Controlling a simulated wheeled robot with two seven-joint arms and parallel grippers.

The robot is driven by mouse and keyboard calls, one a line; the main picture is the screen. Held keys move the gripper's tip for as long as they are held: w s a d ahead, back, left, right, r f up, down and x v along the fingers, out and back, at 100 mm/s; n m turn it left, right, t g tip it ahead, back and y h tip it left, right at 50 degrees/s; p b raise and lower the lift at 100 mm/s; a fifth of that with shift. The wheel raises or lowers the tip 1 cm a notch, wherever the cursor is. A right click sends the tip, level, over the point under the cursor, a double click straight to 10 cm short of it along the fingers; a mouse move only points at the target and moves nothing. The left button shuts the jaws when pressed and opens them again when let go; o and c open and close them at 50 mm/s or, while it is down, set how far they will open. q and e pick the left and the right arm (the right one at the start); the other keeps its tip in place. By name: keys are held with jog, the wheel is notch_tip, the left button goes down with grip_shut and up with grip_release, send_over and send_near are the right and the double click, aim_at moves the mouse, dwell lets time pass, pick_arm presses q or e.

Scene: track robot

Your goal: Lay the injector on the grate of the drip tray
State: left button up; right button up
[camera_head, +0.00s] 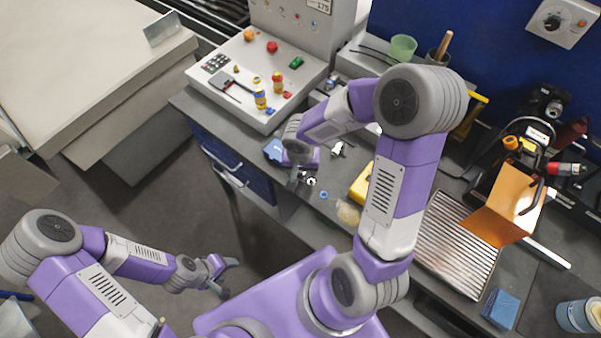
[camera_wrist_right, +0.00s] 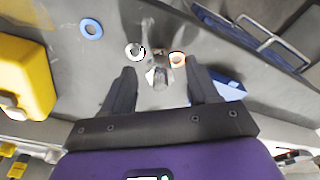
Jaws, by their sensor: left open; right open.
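The drip tray's ribbed metal grate (camera_head: 455,248) lies on the bench at the right, partly covered by an orange sheet-metal piece. My right gripper (camera_head: 298,182) is low over the bench's front part, left of the tray. In the right wrist view, its open fingers (camera_wrist_right: 162,80) stand either side of a small metallic part (camera_wrist_right: 157,76), likely the injector; no grip on it shows. In the head view, my arm and gripper hide most of that spot. My left gripper (camera_head: 226,278) is open and empty over the floor, away from the bench.
A silver washer (camera_wrist_right: 135,51), a copper-coloured washer (camera_wrist_right: 177,60) and a blue ring (camera_wrist_right: 91,29) lie around the part. A yellow object (camera_wrist_right: 25,78) stands close by. A blue sponge-like block (camera_head: 500,309) is near the tray. A control box (camera_head: 262,65) stands behind.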

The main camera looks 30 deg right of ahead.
notch_tip(320, 180, down, 2)
jog(key=shift+w+f, duration=0.1)
grip_shut()
dwell(0.4)
